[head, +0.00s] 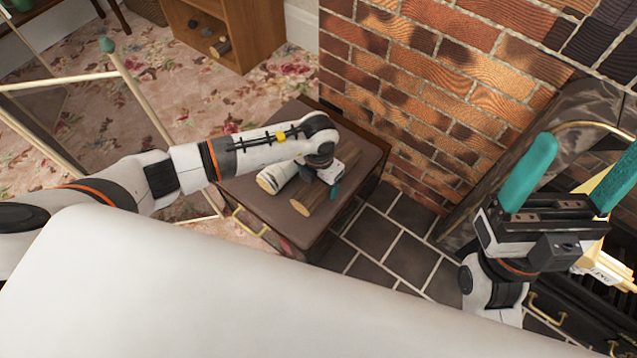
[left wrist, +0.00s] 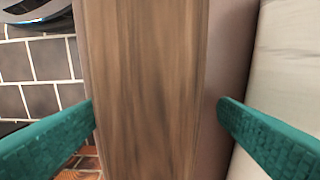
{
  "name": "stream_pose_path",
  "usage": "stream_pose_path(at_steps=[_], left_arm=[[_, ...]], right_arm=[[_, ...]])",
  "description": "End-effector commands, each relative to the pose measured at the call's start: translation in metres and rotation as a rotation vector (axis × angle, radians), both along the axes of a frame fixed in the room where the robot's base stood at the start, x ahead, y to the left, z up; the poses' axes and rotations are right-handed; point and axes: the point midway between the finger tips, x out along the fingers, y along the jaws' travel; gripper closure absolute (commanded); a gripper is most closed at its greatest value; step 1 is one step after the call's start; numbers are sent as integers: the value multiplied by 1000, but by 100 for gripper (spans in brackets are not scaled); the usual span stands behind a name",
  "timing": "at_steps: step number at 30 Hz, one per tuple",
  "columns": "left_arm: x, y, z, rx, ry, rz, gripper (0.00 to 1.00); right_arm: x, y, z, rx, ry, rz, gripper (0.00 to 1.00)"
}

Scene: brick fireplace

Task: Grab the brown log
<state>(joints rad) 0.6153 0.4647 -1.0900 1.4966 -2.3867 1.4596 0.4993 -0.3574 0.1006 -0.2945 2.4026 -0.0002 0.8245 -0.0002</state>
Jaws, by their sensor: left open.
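The brown log (head: 308,203) lies on a dark brown chest, beside a pale birch-like log (head: 275,178). My left gripper (head: 325,186) is over the brown log in the head view, and its wrist partly hides the log. In the left wrist view the brown log (left wrist: 148,90) runs between the two teal fingers of the left gripper (left wrist: 156,106), with one finger on each side. The jaws are open; whether the fingers touch the log is unclear. My right gripper (head: 590,150) is at the right, its teal fingers wide apart and nothing between them.
The chest (head: 365,165) stands near a brick wall (head: 430,70) and dark floor tiles (head: 385,238). The pale log lies close along the left side of the brown one. A wooden shelf (head: 245,30) stands at the back, and a pale wooden frame (head: 140,90) is at left.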

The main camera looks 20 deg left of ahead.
Motion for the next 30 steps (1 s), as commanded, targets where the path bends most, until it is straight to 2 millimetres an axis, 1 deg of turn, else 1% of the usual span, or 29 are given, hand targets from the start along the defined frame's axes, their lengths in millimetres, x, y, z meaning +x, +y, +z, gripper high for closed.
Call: stream_pose_path(at_steps=[1, 4, 11, 12, 14, 21, 23, 30], left_arm=[[0, 0, -4, -1, 0, 0, 18], [0, 0, -6, -1, 0, 1, 18], [0, 0, -6, 0, -1, 1, 18], [0, 0, -6, 0, -1, 1, 19], [0, 0, -6, 0, -1, 1, 29], [0, 0, -6, 0, -1, 1, 68], [0, 0, -6, 0, -1, 1, 77], [1, 0, -5, -2, -2, 1, 77]], right_arm=[[-4, -1, -1, 9, -26, 2, 22], [-10, -2, 1, 19, -58, 4, 22], [-11, -3, 1, 22, -68, 4, 22], [-11, -2, 1, 22, -68, 4, 22], [-11, -2, 1, 22, -67, 4, 22], [-11, -2, 1, 22, -66, 4, 22], [-11, -2, 1, 22, -66, 4, 22], [-11, -2, 1, 22, -62, 5, 22]])
